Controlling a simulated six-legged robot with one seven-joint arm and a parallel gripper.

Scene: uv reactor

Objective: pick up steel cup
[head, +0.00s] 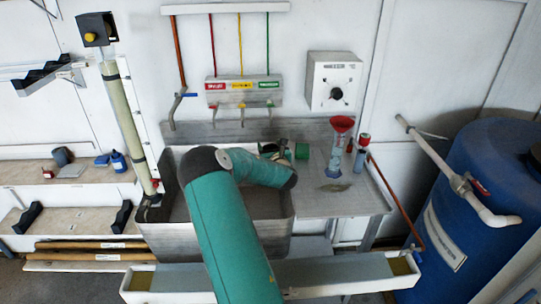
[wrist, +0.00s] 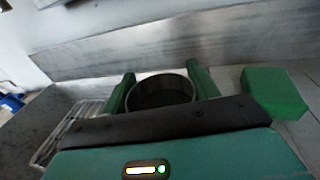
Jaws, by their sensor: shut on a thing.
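The steel cup (wrist: 160,91) shows in the wrist view as a round metal rim with a dark inside. It sits between the two green fingers of my gripper (wrist: 160,73), one finger on each side. My gripper is shut on the cup. The cup's lower part is hidden behind the dark gripper body. In the head view my gripper (head: 271,148) is over the back right of the sink, mostly hidden by my arm, and the cup cannot be made out clearly there.
A green block (head: 302,151) stands just right of my gripper, and close by in the wrist view (wrist: 275,92). The steel sink (head: 268,205) is below, with a backsplash behind. A red funnel (head: 342,124) on a clear cylinder and small bottles stand on the drainboard (head: 345,203).

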